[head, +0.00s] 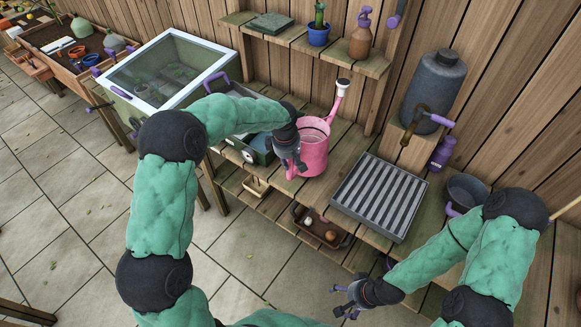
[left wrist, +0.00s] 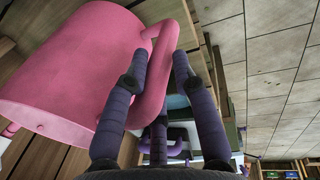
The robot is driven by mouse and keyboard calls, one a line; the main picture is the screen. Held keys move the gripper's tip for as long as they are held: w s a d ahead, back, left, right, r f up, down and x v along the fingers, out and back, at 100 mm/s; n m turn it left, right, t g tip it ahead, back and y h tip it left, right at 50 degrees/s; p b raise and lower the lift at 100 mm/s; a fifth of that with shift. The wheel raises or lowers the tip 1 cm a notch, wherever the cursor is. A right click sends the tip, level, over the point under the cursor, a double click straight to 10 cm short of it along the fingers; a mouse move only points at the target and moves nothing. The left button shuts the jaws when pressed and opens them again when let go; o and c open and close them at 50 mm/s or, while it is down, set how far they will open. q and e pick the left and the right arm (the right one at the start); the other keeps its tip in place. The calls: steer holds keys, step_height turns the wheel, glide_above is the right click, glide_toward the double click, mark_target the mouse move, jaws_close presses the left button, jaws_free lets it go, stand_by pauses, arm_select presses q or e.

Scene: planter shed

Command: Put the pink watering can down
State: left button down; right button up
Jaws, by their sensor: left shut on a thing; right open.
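The pink watering can (head: 316,149) is upright at the wooden bench (head: 346,150), left of the slatted grey tray. Its spout rises to the back right and ends in a white rose. My left gripper (head: 292,163) is at its front left side, shut on the handle. In the left wrist view the fingers (left wrist: 166,75) lie on both sides of the can's pink handle (left wrist: 158,85), with the can body (left wrist: 75,75) to the left. I cannot tell whether the can's base touches the bench. My right gripper (head: 350,298) is open and empty, low in front of the bench.
The slatted grey tray (head: 380,197) lies right of the can. A dark grey tank (head: 434,88) and a purple bottle (head: 442,152) stand behind it. A grey-green box (head: 250,148) is left of the can. A shelf (head: 345,57) hangs above, holding a blue pot (head: 319,36) and brown sprayer (head: 360,42).

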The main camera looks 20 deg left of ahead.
mark_target(290, 167)
arm_select(q)
steer(key=shift+w+d+f, duration=0.1)
steer(key=shift+w+f, duration=0.05)
steer(key=shift+w, duration=0.1)
steer(key=shift+w+f+b, duration=0.1)
steer(key=shift+f+b, duration=0.4)
steer(key=shift+f, duration=1.05)
steer(key=c, duration=1)
jaws_free()
steer(key=shift+f, duration=0.15)
steer(key=shift+r, duration=0.35)
step_height(290, 167, up, 11)
steer(key=s+p, duration=0.2)
steer(key=shift+s+a+r, duration=0.15)
steer(key=shift+s+a, duration=0.05)
steer(key=shift+s, duration=0.05)
